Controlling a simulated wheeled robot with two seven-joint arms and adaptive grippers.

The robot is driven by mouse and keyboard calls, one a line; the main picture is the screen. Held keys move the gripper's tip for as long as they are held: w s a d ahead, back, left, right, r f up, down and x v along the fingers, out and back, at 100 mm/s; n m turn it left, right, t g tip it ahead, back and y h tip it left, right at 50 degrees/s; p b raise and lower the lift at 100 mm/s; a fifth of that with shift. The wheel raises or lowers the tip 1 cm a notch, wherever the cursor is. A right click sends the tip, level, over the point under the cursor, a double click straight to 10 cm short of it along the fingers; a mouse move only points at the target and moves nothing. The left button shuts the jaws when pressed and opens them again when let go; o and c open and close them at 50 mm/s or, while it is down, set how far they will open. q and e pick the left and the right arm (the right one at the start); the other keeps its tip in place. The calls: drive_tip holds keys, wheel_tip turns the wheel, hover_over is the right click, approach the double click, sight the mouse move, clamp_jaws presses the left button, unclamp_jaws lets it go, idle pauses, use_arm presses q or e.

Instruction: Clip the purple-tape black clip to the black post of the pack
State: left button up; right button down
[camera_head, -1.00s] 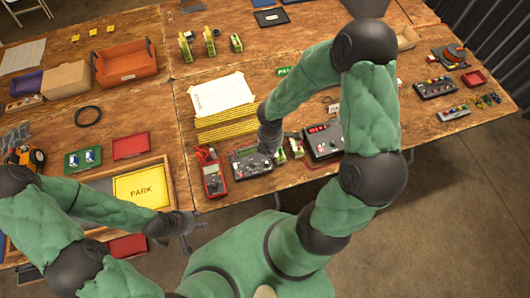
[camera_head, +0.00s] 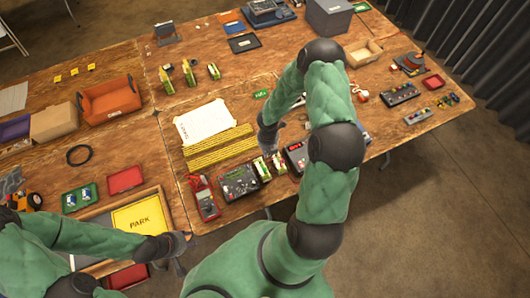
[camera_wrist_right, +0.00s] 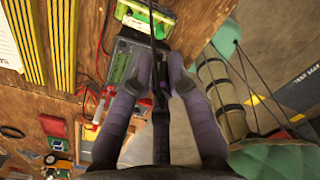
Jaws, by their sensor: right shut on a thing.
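My right gripper (camera_wrist_right: 158,88) is shut on a dark clip (camera_wrist_right: 160,97), with a hint of purple at its jaws and a thin black lead rising past it in the right wrist view. In the head view the right gripper (camera_head: 270,146) is beyond the dark unit with knobs (camera_head: 240,182), near two green-and-white blocks (camera_head: 263,168). I cannot tell which of these is the pack, and I cannot make out the black post. My left gripper (camera_head: 178,246) is near the PARK tray at lower left; its fingers are too small to read.
A red meter (camera_head: 206,203) stands left of the dark unit. A charger-like box with a red display (camera_head: 295,155) is partly behind my right arm. Yellow-black strips (camera_head: 220,150) and a white sheet (camera_head: 205,122) lie behind. The table's front edge is close.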

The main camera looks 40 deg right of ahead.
drive_tip(key=w+d+n+p, duration=0.3)
drive_tip(key=d+n+p, duration=0.3)
drive_tip(key=d+p, duration=0.25)
drive_tip(key=shift+n, duration=0.3)
drive_tip(key=f+b, duration=0.1)
drive_tip(key=f, duration=0.1)
drive_tip(key=f+b, duration=0.4)
drive_tip(key=shift+w+a+f, duration=0.2)
drive_tip(key=shift+a+f, duration=0.1)
drive_tip(key=shift+a, duration=0.1)
drive_tip(key=c, duration=2)
unclamp_jaws()
drive_tip(key=shift+f+b, duration=0.2)
drive_tip(key=shift+b, duration=0.1)
drive_tip(key=shift+f+b, duration=3)
drive_tip(key=shift+f, duration=0.35)
drive_tip(key=shift+f+b, duration=0.2)
drive_tip(key=shift+b, duration=0.3)
drive_tip(key=o, duration=0.9)
